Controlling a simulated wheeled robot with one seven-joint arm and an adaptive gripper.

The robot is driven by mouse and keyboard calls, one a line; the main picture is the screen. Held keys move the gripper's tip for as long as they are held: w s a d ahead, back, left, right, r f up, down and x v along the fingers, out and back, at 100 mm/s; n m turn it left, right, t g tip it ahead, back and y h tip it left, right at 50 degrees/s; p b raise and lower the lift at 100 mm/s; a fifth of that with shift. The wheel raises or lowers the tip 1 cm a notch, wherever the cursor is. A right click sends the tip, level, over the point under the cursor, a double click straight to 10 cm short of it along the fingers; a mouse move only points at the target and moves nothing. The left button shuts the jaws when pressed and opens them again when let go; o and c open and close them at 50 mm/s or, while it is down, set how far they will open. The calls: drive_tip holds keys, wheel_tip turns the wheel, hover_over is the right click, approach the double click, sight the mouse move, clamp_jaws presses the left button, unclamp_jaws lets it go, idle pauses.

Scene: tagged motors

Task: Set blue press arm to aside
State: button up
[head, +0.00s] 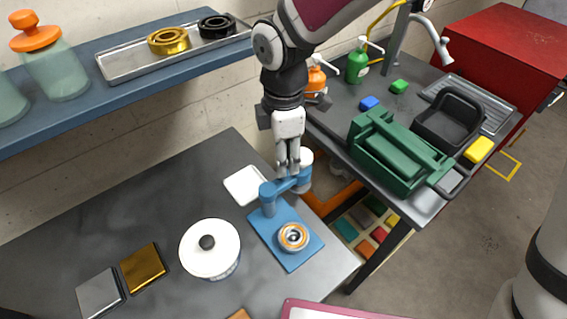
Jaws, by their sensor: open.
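The blue press stands on the dark table, with a flat blue base (305,253) and an upright post at its back left corner. The blue press arm (286,185) reaches from the post toward the back right, pointing away from the base. A round motor (292,237) with an orange ring sits on the base, with no arm over it. My gripper (287,173) points down right at the blue press arm, fingers open. The fingertips overlap the arm in this view, and I cannot tell whether they touch it. A pale cylinder (305,160) at the arm's end is partly behind my fingers.
A white square dish (244,186) lies left of the press. A blue shelf (60,119) overhangs the back left. A green toolbox (383,165) sits on the right counter.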

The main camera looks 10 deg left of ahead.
wheel_tip(320, 180, up, 8)
drive_tip(key=shift+f, duration=0.15)
idle(0.5)
drive_tip(key=s+d+r+m+t, duration=0.1)
drive_tip(key=d+r+m, duration=0.35)
drive_tip(key=d, duration=0.35)
drive_tip(key=s+d+r+m+t, duration=0.2)
drive_tip(key=d+r+m, duration=0.2)
drive_tip(key=d+m, duration=0.3)
drive_tip(key=s+d+r+m+t, duration=0.2)
drive_tip(key=s+d+m, duration=0.7)
drive_tip(key=d+m, duration=0.2)
drive_tip(key=shift+s+d+r+m, duration=0.25)
drive_tip(key=shift+d+r+m, duration=0.05)
drive_tip(key=shift+d+m, duration=0.1)
